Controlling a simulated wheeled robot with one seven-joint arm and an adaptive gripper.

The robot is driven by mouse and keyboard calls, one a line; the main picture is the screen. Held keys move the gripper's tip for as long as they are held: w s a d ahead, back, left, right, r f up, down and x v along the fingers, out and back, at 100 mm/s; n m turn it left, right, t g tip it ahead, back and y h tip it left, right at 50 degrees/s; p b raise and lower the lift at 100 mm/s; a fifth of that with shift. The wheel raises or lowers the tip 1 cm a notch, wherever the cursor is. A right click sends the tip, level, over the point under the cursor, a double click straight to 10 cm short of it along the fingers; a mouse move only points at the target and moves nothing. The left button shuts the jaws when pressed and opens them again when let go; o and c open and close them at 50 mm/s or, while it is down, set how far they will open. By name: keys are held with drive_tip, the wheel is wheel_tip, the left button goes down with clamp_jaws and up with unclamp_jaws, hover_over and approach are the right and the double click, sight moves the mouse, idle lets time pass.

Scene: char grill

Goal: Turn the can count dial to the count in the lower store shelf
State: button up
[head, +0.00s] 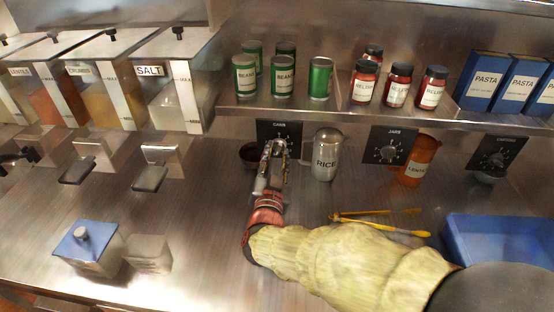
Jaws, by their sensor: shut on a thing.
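The can count dial (265,129) is on a black plate labelled CANS, below the shelf edge. My gripper (275,149) is in front of the plate and shut on the dial's knob, hiding the knob and most of the scale, so its setting cannot be read. Several green cans stand at the left of the store shelf (345,114); BEANS shows on some labels. A front can (244,77) and another front can (320,78) are clear, and others stand partly hidden behind.
The shelf also holds red jars (397,85) and blue pasta boxes (482,82). A JARS dial (388,146) and another dial (493,153) are to the right. A RICE jug (326,156) stands close beside my gripper. Yellow tongs (380,222) and a blue tray (497,250) lie right.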

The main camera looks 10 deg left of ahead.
drive_tip(key=shift+f+m, duration=0.15)
drive_tip(key=shift+m, duration=0.15)
drive_tip(key=o, duration=1.1)
drive_tip(key=shift+s, duration=0.15)
drive_tip(key=s, duration=1.1)
drive_tip(key=shift+s+d, duration=0.3)
drive_tip(key=shift+s, duration=0.05)
